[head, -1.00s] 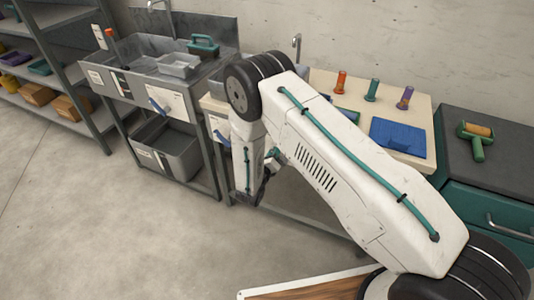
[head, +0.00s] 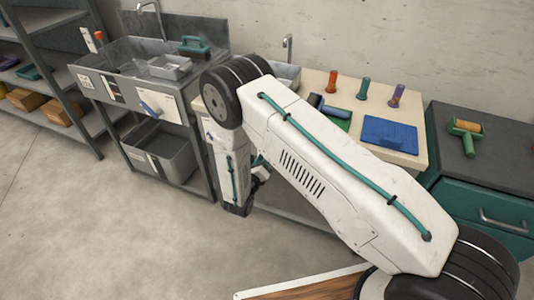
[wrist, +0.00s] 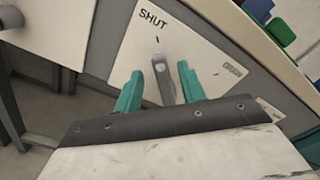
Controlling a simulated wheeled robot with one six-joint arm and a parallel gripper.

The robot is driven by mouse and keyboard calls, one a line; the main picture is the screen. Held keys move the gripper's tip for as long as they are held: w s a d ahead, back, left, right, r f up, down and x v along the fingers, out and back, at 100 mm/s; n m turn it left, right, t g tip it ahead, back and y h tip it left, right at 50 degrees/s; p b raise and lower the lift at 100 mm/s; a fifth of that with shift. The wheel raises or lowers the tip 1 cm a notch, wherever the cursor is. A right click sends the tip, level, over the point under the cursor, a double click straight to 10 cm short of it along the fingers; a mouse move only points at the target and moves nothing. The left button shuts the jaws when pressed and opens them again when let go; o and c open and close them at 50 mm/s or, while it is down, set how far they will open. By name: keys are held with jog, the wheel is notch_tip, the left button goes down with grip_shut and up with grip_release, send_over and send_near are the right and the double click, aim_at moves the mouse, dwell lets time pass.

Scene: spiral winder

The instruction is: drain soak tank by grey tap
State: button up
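In the wrist view a grey tap lever (wrist: 163,76) sits on a white plate (wrist: 140,50) marked SHUT. My gripper (wrist: 160,86) has its two teal fingers apart, one on each side of the lever. A gap shows on both sides, so it is not clamped. In the head view my gripper (head: 258,172) is low beside the bench, mostly hidden by my arm, and the lever there is hidden. A metal tank unit (head: 92,72) stands at the left, with a blue-handled lever (head: 150,108) on its front plate. I cannot tell which basin is the soak tank.
A grey bin (head: 170,158) stands under the left unit. The bench (head: 420,113) behind my arm holds coloured spools, a blue mat (head: 390,134) and a roller. A teal cabinet (head: 490,208) stands at the right. Open floor lies at the front left.

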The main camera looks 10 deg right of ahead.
jog(key=v, duration=0.4)
dwell(0.9)
jog(key=s+d+r+m+g+h, duration=0.1)
jog(key=s+d+m+g+h, duration=0.3)
jog(key=s+d+m, duration=0.15)
jog(key=s+d+r+m+g, duration=0.4)
jog(key=r+m+g, duration=0.2)
jog(key=r+m, duration=0.15)
jog(key=s+d+r+m+g, duration=0.45)
jog(key=r+m+g, duration=0.2)
jog(key=r, duration=0.25)
jog(key=s+d+r+m+t+y, duration=0.2)
jog(key=s+r+m+t+y, duration=0.1)
jog(key=s+r+m+y, duration=1.1)
jog(key=shift+s+r+m, duration=2.15)
jog(key=shift+s+r, duration=1.75)
jog(key=shift+r, duration=0.85)
